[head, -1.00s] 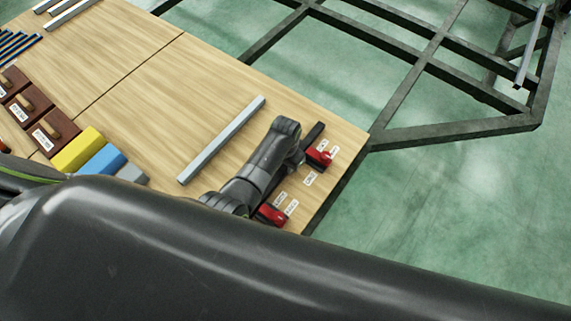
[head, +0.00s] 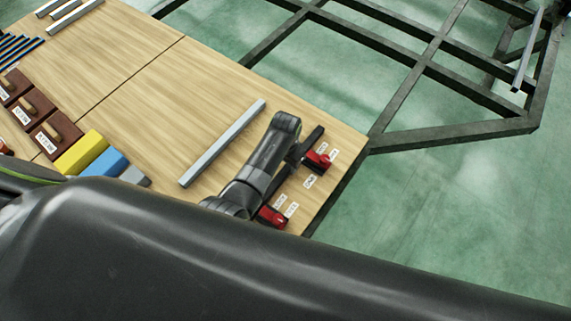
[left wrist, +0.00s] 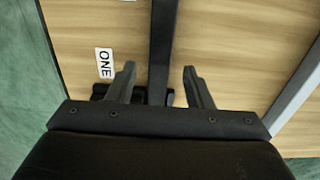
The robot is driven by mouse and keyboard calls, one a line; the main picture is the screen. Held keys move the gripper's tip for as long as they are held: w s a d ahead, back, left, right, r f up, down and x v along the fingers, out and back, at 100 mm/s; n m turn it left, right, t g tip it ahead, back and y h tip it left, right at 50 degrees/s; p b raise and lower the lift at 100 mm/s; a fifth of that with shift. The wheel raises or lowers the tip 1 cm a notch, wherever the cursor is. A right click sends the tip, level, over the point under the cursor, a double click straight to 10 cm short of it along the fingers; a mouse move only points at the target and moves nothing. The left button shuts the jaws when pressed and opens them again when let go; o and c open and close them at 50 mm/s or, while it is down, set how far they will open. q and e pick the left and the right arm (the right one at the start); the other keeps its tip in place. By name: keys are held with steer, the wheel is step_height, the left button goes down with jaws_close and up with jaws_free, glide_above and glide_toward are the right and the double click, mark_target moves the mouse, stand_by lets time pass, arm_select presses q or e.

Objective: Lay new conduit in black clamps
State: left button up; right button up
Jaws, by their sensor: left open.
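A dark straight bar (head: 317,133), which looks like the conduit, lies along the right end of the wooden bench. It also shows in the left wrist view (left wrist: 163,35), running down between my fingers. My left gripper (left wrist: 158,78) is open, one finger on each side of the bar, not visibly closed on it. In the head view my left arm hides much of the bar. A black block (left wrist: 102,91), perhaps a clamp, lies by the fingertips under a label reading ONE. Red clamp-like parts (head: 318,159) (head: 269,216) sit beside the bar. My right gripper is not in view.
A silver bar (head: 222,144) lies on the bench left of my arm. Yellow (head: 81,152) and blue (head: 105,163) blocks and brown labelled boxes (head: 55,133) stand at left. The dark trailer frame (head: 400,95) is beyond the bench.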

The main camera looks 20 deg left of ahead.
mark_target(286, 170)
arm_select(q)
step_height(286, 170, up, 8)
steer(key=p, duration=0.2)
steer(key=shift+r, duration=0.2)
steer(key=shift+f, duration=0.1)
